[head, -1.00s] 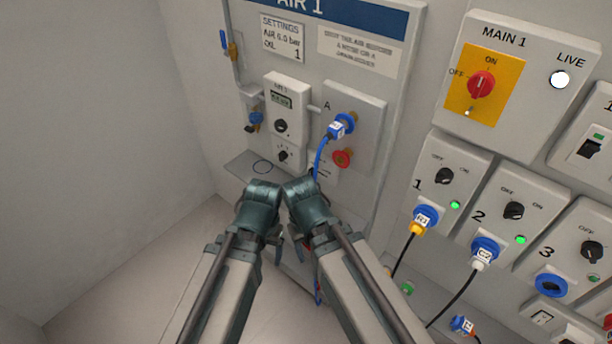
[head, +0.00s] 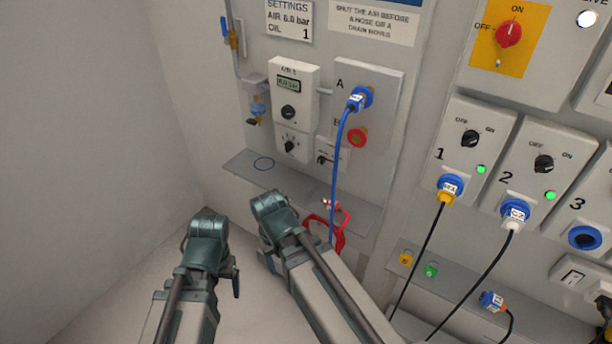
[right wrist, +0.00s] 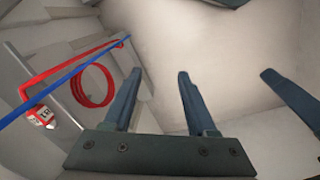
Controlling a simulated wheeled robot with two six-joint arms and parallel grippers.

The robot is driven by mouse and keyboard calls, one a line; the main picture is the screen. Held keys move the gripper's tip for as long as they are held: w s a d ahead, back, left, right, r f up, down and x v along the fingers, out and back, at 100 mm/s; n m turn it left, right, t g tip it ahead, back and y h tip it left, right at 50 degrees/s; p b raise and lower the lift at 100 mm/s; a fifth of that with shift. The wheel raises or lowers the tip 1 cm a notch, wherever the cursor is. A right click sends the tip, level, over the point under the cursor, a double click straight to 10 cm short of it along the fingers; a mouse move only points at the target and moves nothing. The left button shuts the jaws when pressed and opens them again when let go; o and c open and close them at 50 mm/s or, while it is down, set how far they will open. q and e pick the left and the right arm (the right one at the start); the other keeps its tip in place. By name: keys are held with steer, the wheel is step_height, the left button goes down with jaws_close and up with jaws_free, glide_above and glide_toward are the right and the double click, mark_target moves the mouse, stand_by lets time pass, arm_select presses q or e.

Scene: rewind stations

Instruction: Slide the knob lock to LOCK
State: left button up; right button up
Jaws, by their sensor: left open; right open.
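The AIR 1 unit (head: 292,95) is a white box on the grey panel with a small green display. It carries a dark round knob (head: 288,112) and a second dark knob (head: 290,143) with marks around it. I cannot make out which part is the lock slide, or its setting; the labels are too small. My left gripper (head: 220,268) is below and left of the unit, apart from it. My right gripper (head: 268,258) is below the shelf. In the right wrist view, the right gripper's fingers (right wrist: 160,95) are apart with nothing between them.
A narrow grey shelf (head: 320,195) juts out below the unit. A blue hose (head: 338,165) hangs from port A past a red coiled hose (head: 325,235). Plugged outlets with cables (head: 432,250) stand to the right. A bare wall is left.

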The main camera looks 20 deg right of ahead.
steer(key=w+d+f+m+t+h+b, duration=0.1)
steer(key=w+d+f+m+h+b, duration=0.2)
steer(key=f+b, duration=0.4)
steer(key=w+d+f+m+t+b, duration=0.1)
steer(key=w+d+f+b, duration=0.2)
steer(key=d+f+b, duration=0.25)
steer(key=w+r+m+t+h, duration=0.4)
steer(key=w+r+h, duration=0.1)
steer(key=r, duration=0.5)
steer(key=w+r+m+t+h, duration=0.4)
steer(key=w+r+h, duration=0.1)
steer(key=r, duration=0.4)
steer(key=shift+w+a+r+t+b, duration=0.2)
steer(key=shift+w+r+t+b, duration=0.2)
steer(key=shift+w, duration=0.35)
steer(key=shift+d, duration=0.1)
